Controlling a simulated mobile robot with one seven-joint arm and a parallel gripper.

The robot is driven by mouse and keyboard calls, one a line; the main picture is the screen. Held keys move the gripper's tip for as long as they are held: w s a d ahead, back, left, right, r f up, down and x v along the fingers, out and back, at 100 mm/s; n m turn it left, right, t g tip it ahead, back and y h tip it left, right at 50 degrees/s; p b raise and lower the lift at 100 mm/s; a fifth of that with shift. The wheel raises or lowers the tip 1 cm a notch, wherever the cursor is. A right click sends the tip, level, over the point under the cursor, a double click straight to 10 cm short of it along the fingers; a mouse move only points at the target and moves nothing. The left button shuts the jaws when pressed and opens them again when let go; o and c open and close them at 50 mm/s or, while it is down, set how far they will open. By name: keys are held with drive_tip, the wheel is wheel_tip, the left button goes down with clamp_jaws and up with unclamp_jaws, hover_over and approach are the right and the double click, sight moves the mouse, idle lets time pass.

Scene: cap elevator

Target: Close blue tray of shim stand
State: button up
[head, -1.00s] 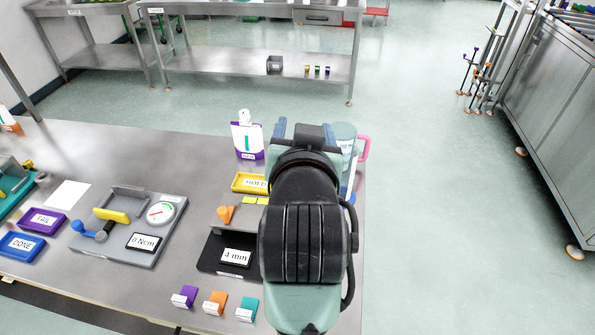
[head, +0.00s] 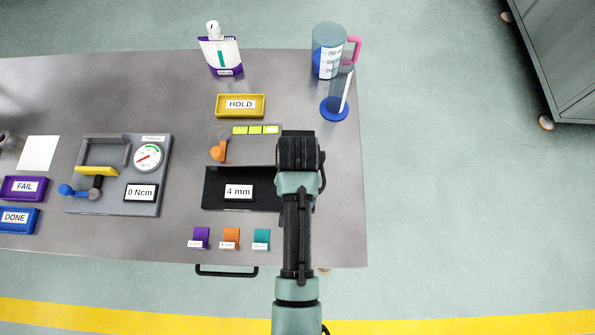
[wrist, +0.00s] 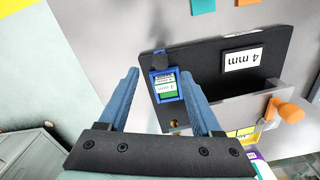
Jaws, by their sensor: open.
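The black shim stand (head: 222,190) with its "4 mm" display lies near the front of the table in the head view. My arm covers its right end there. In the wrist view the stand (wrist: 205,65) runs across the upper middle. The small blue tray (wrist: 155,91), with a green and white labelled piece in it and a dark knob at its upper end, shows at the stand's left end. My gripper (wrist: 159,76) is open, with the tray showing between its blue fingers. I see no clear contact. The head view hides the fingers and the tray.
An orange knob (head: 219,150) and a yellow HOLD tray (head: 240,105) lie behind the stand. Purple, orange (head: 231,237) and teal tags lie in front. A blue-based cylinder (head: 335,108) and a jug (head: 328,50) stand at the back right. The torque fixture (head: 115,205) is left.

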wheel_tip(320, 180, down, 6)
drive_tip(key=shift+f, duration=0.1)
idle(0.4)
clamp_jaws()
drive_tip(key=shift+w, duration=0.1)
idle(1.1)
